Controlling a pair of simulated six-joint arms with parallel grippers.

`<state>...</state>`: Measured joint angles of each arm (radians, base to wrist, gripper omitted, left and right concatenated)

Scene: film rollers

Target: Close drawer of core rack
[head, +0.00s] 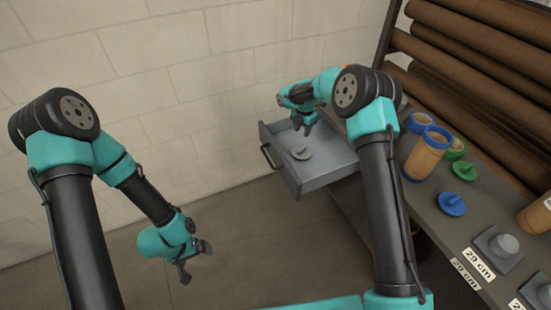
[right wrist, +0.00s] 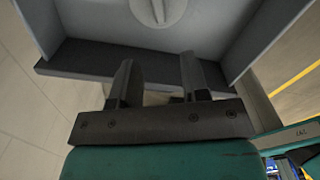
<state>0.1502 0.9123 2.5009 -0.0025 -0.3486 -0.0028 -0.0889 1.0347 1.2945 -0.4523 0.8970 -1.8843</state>
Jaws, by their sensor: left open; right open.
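The grey drawer (head: 322,178) stands pulled out from the core rack (head: 425,205), with its dark handle (head: 267,157) on the left face. A grey disc-shaped piece with a knob (head: 301,153) lies inside it; part of it shows in the right wrist view (right wrist: 158,10). My right gripper (head: 306,128) is open and empty over the far part of the drawer. In the right wrist view, its two fingers (right wrist: 156,80) are spread before the drawer interior (right wrist: 100,25). I cannot tell if they touch a wall. My left gripper (head: 194,262) is open and empty, low over the floor, left of the drawer.
Brown film rolls (head: 475,70) lie stacked on the rack at the right. A blue-rimmed core (head: 427,153), a blue plug (head: 451,204) and a green plug (head: 465,171) are on its top. A pale block wall (head: 160,70) stands behind; the floor (head: 235,225) left of the drawer is clear.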

